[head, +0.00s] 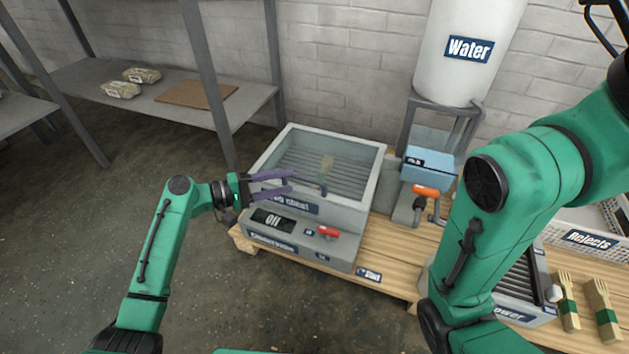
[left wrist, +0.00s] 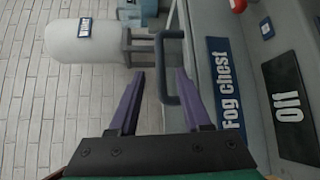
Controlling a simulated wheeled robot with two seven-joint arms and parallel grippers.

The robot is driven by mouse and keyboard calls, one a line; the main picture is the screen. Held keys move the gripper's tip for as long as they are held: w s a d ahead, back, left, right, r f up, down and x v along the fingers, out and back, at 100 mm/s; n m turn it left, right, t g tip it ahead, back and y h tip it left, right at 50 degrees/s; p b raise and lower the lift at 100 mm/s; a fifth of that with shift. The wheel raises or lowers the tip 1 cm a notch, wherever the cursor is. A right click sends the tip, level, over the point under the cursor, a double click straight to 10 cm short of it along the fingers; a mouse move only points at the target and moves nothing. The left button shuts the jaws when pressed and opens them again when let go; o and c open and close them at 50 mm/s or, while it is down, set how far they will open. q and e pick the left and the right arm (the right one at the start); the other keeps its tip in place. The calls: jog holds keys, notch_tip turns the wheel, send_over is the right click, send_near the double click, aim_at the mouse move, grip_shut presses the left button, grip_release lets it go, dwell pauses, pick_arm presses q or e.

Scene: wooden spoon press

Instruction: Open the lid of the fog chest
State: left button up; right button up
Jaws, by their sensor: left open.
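The fog chest (head: 342,219) is a grey box on a wooden pallet, with a see-through panel in its lid (head: 375,172). The lid looks closed. A bar handle (head: 318,185) sticks out at the lid's front; it also shows in the left wrist view (left wrist: 161,70). My left gripper (head: 291,181) is open at the handle, coming from the left. In the left wrist view its purple fingers (left wrist: 160,74) lie on either side of the handle, which appears nearer the right finger. I cannot tell whether they touch. My right gripper is out of view.
My right arm covers part of the pallet. A shelf (head: 160,95) stands behind left.

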aim_at(306, 178)
pick_arm(q)
jog(key=b+x, duration=0.1)
jog(key=x, duration=0.1)
jog(key=b+x, duration=0.1)
jog(key=x, duration=0.2)
jog(key=b+x, duration=0.1)
jog(key=x, duration=0.2)
jog(key=shift+w+a+f, duration=0.1)
jog(key=shift+f, duration=0.2)
jog(key=shift+w+d+r, duration=0.1)
jog(key=shift+w+d, duration=0.1)
jog(key=shift+d, duration=0.2)
grip_shut()
dwell(0.4)
